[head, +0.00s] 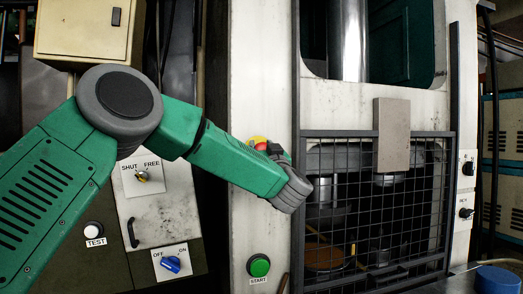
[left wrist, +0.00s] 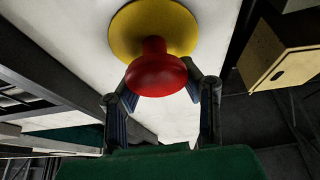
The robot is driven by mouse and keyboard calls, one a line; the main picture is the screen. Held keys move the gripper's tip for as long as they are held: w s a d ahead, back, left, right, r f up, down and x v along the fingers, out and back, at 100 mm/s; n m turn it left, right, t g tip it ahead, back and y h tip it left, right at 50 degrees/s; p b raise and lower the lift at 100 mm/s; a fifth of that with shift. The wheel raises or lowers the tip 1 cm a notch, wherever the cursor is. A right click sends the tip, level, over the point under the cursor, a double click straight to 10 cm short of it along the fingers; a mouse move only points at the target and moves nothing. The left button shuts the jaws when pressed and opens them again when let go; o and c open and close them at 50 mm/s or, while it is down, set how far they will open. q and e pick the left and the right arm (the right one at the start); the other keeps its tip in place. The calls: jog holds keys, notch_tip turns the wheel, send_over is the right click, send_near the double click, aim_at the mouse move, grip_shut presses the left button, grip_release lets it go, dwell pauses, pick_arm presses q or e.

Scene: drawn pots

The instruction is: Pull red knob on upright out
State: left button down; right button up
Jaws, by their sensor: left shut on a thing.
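The red knob (left wrist: 157,72) is a mushroom-shaped button on a round yellow base (left wrist: 185,22), fixed to the pale upright (head: 262,60). In the head view the yellow base (head: 257,140) shows just above my left gripper (head: 290,188), and only a bit of the red knob (head: 261,146) shows behind it. In the left wrist view the fingers of my left gripper (left wrist: 160,90) stand on either side of the red knob, shut on it. The gripper hides most of the knob in the head view. My right gripper is not in view.
A green START button (head: 259,266) sits lower on the upright. A black mesh guard (head: 375,215) covers the press opening to the right. At left is a panel with a SHUT/FREE switch (head: 142,176), a blue OFF/ON knob (head: 171,264) and a white TEST button (head: 93,229).

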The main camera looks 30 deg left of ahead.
pick_arm(q)
jog(key=c, duration=1.3)
grip_release()
jog(key=shift+d+f, duration=0.1)
jog(key=shift+f, duration=0.05)
jog(key=shift+c, duration=0.2)
jog(key=o, duration=0.3)
jog(key=shift+s, duration=0.1)
jog(key=shift+o, duration=0.2)
jog(key=shift+s+d+r, duration=0.15)
jog(key=shift+d+r, duration=0.1)
jog(key=shift+d, duration=0.15)
jog(key=shift+s+d+f, duration=0.15)
jog(key=shift+d+f, duration=0.1)
jog(key=shift+d, duration=0.15)
jog(key=v, duration=1)
jog(key=shift+s+f, duration=0.2)
jog(key=shift+s, duration=0.25)
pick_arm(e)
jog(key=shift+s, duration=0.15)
